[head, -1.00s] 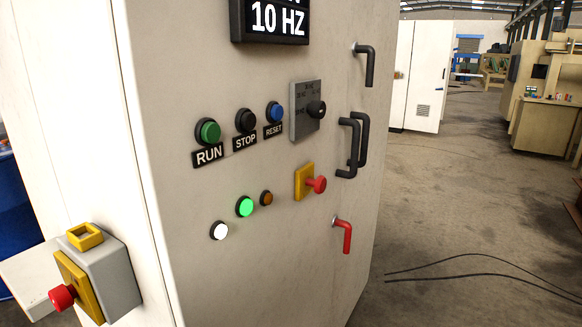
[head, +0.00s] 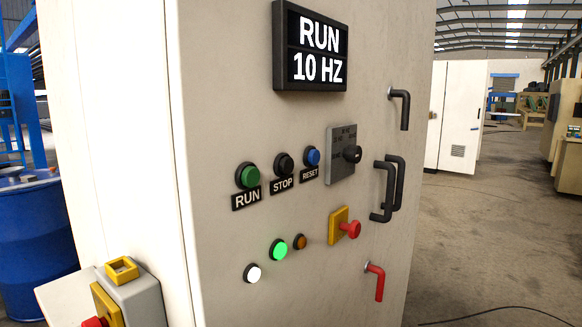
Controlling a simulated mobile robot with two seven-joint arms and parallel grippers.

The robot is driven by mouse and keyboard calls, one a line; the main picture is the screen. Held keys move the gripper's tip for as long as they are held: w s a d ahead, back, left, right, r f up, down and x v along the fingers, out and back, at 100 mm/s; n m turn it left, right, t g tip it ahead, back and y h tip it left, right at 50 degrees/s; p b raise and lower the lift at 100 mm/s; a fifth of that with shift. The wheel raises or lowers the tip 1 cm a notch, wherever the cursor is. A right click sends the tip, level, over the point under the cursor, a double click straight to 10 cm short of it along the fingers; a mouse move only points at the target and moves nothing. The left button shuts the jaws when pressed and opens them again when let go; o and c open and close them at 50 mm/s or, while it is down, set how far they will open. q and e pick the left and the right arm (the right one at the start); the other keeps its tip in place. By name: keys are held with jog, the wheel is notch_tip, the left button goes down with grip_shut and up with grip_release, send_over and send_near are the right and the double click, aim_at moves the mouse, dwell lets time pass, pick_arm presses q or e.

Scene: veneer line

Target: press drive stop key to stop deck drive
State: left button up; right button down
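The black STOP key (head: 284,164) sits on the front of a pale control cabinet (head: 230,80), above its STOP label (head: 283,185). The green RUN key (head: 247,176) is to its left and the blue RESET key (head: 312,157) to its right. The display (head: 311,48) above reads RUN 10 HZ. Below the keys, a green lamp (head: 278,249) and a white lamp (head: 252,273) look lit, and an amber lamp (head: 300,242) looks dim. Neither of my grippers is in view.
A grey rotary selector (head: 341,150), black handles (head: 388,188), a red mushroom button (head: 350,230) and a red lever (head: 376,281) stick out from the cabinet. A yellow and grey switch box (head: 137,293) is at lower left, near a blue drum (head: 38,235). Open floor lies right.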

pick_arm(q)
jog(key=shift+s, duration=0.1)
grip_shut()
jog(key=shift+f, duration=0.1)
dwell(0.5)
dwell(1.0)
